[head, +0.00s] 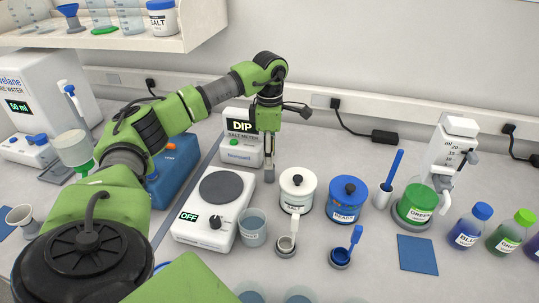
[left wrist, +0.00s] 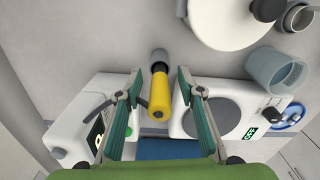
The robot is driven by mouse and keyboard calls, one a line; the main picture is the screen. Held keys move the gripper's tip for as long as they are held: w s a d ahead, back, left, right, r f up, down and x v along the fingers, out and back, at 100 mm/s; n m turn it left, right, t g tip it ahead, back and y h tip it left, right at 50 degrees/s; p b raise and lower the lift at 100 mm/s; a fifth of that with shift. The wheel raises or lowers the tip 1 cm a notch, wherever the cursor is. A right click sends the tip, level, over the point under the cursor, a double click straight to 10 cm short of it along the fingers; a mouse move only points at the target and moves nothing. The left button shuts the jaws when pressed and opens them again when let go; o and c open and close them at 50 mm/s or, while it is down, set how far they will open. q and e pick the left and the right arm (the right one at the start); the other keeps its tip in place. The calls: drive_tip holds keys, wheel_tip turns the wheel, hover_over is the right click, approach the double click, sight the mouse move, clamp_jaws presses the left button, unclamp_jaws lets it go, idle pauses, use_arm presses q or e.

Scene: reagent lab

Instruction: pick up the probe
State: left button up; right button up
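The probe (left wrist: 158,96) shows in the left wrist view as a yellow handle with a dark end. A grey cylindrical piece (left wrist: 159,57) is at its other end; it also shows in the head view (head: 269,175), below my gripper. My left gripper (head: 268,131) points down beside the salt meter (head: 240,153), whose sign reads DIP. In the left wrist view its two fingers are apart, one on each side of the yellow handle, with gaps visible. In the head view the gripper hides the handle. My right gripper is not in view.
A hotplate (head: 214,206) reading OFF and a beaker (head: 252,228) stand in front of the gripper. A white jar (head: 298,190) and a blue-lidded jar (head: 347,199) stand to the right. A shelf (head: 120,40) overhangs the back left. A blue mat (head: 417,254) lies bare at right.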

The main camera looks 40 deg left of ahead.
use_arm(q)
drive_tip(key=shift+f, duration=0.35)
drive_tip(key=c, duration=0.9)
clamp_jaws()
drive_tip(key=shift+r, duration=0.1)
wheel_tip(320, 180, up, 9)
drive_tip(key=shift+w+b, duration=0.1)
drive_tip(key=shift+b, duration=0.85)
drive_tip(key=shift+r, duration=0.5)
